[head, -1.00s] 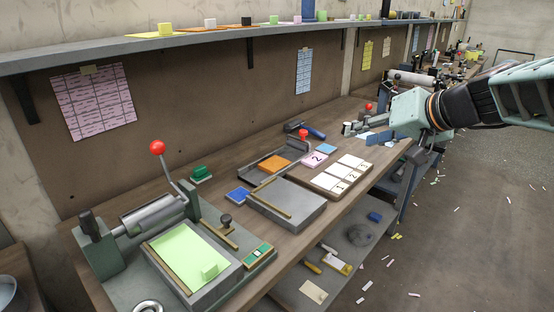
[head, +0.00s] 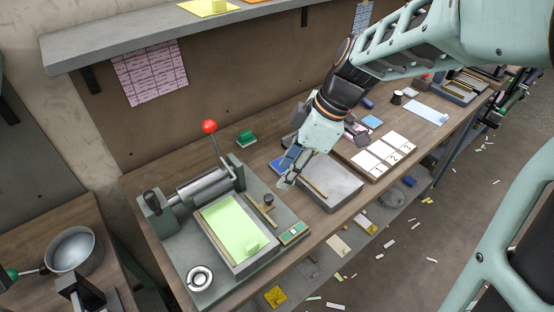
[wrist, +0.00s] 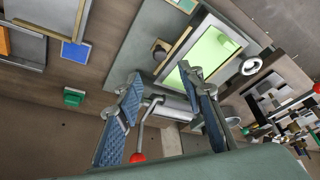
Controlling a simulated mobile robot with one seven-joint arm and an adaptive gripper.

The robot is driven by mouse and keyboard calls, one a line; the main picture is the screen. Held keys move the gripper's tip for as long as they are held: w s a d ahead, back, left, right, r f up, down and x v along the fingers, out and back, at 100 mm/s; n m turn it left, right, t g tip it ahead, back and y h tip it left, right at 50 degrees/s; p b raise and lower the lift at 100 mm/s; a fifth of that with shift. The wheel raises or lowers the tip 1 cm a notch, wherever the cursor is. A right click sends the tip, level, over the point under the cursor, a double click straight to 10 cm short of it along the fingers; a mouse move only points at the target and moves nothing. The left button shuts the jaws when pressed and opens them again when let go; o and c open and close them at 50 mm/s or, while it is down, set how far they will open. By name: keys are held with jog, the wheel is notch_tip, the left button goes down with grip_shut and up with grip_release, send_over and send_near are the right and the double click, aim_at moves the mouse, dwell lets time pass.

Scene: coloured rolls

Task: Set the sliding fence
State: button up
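A press (head: 185,283) stands on the bench with a steel roller (head: 202,187), a red-ball lever (head: 209,127) and a bed holding a light green sheet (head: 232,225). A short brass bar (head: 260,212) with a dark knob (head: 268,199) lies along the bed's right side; it looks like the sliding fence. The knob also shows in the wrist view (wrist: 160,47). My gripper (head: 285,181) hangs above and just behind the bar, apart from it. In the wrist view its two blue-padded fingers (wrist: 162,88) are spread with nothing between them.
Right of the press is a grey slab (head: 333,188) with a brass strip, beside a blue pad (head: 277,164). A tray of numbered white cards (head: 372,160) lies farther right. The upright lever stands near my gripper.

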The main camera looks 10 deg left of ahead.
aim_at(269, 196)
jog(key=x, duration=0.9)
jog(key=shift+a+f, duration=0.15)
jog(key=shift+f, duration=0.15)
grip_shut()
